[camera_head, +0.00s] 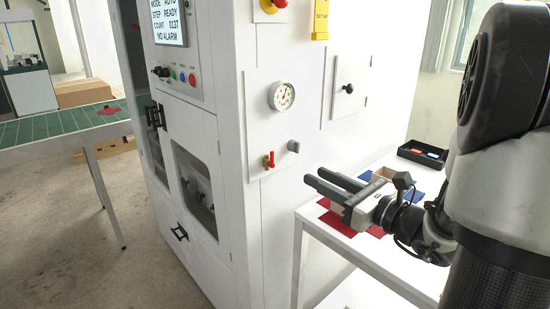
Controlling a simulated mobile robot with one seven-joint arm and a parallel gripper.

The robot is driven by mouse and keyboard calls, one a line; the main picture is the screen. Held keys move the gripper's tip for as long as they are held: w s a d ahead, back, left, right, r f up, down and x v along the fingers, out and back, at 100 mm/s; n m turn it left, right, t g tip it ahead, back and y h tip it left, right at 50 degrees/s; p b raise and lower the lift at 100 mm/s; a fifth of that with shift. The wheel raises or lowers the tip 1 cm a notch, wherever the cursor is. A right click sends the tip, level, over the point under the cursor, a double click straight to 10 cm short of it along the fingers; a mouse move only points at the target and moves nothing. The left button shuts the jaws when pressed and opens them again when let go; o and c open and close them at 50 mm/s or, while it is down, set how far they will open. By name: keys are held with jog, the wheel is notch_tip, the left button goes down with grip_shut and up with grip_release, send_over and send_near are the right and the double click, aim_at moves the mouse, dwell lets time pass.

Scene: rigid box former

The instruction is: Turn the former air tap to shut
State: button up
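The box former (225,150) is a tall white cabinet in the middle of the view. On its right-hand side a plate carries a round pressure gauge (281,96) and, below it, a small tap with a red handle (271,158). The red handle looks upright. A grey knob (293,146) sits just right of the tap. My gripper (312,181) is to the right of and below the tap, apart from it, above a white table. Its two dark fingers point left toward the cabinet, with a gap between them and nothing visible held.
The white table (385,273) under my gripper holds red and blue mats, a small box and a black tray (423,155). A panel with a black knob (347,89) is right of the gauge. A green conveyor (60,123) stands left; floor between is clear.

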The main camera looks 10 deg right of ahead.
aim_at(273, 155)
jog(key=x, duration=1.5)
jog(key=shift+a, duration=0.1)
jog(key=shift+c, duration=0.4)
grip_shut()
